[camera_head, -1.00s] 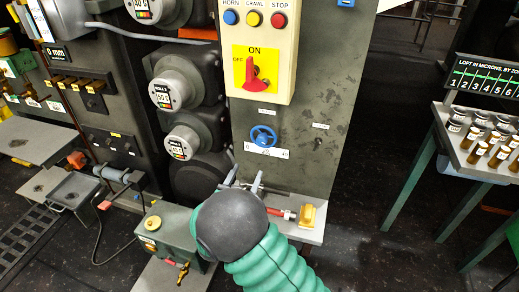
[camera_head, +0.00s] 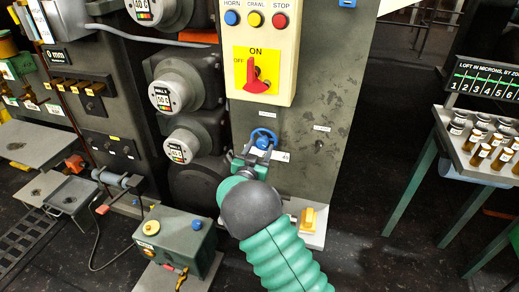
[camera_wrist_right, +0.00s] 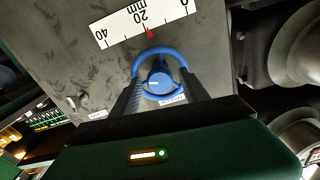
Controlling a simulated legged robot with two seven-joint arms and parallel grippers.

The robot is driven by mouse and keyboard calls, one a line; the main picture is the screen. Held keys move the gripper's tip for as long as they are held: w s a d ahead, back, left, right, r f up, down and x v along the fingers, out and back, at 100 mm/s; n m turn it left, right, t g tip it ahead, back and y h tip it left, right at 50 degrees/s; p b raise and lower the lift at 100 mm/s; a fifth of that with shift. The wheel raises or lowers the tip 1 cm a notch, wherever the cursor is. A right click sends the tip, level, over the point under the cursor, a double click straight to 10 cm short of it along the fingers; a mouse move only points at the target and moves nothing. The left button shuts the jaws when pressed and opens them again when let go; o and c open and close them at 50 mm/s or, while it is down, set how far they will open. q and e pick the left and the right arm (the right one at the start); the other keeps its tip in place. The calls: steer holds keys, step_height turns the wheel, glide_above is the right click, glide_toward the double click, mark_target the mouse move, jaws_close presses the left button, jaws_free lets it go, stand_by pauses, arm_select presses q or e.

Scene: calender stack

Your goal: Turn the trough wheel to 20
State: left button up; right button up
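The trough wheel is a small blue handwheel (camera_head: 263,139) on the grey machine panel, below the yellow switch. In the right wrist view the wheel (camera_wrist_right: 159,78) faces me under a white scale plate (camera_wrist_right: 140,21) marked 40, 20 mm and 0. A red pointer on the plate stands close to the 20. My right gripper (camera_head: 251,155) is at the wheel. Its two dark fingers (camera_wrist_right: 162,90) are spread, one on each side of the blue rim; I cannot tell whether they touch it. In the head view the gripper partly covers the scale. My left gripper is not in view.
The control box (camera_head: 262,50) with buttons and a red-and-yellow switch is above the wheel. A shelf with a yellow block (camera_head: 309,217) is below right. A green box (camera_head: 176,240) stands at lower left. A table with jars (camera_head: 487,147) is at the right.

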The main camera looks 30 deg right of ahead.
jaws_close()
steer(key=n+p, duration=0.1)
steer(key=p, duration=0.1)
steer(key=n+p, duration=0.2)
steer(key=shift+r+p, duration=0.3)
steer(key=shift+f+n, duration=0.15)
steer(key=shift+n, duration=0.35)
steer(key=shift+d+f, duration=0.1)
steer(key=shift+f, duration=0.05)
steer(key=shift+o, duration=1)
jaws_free()
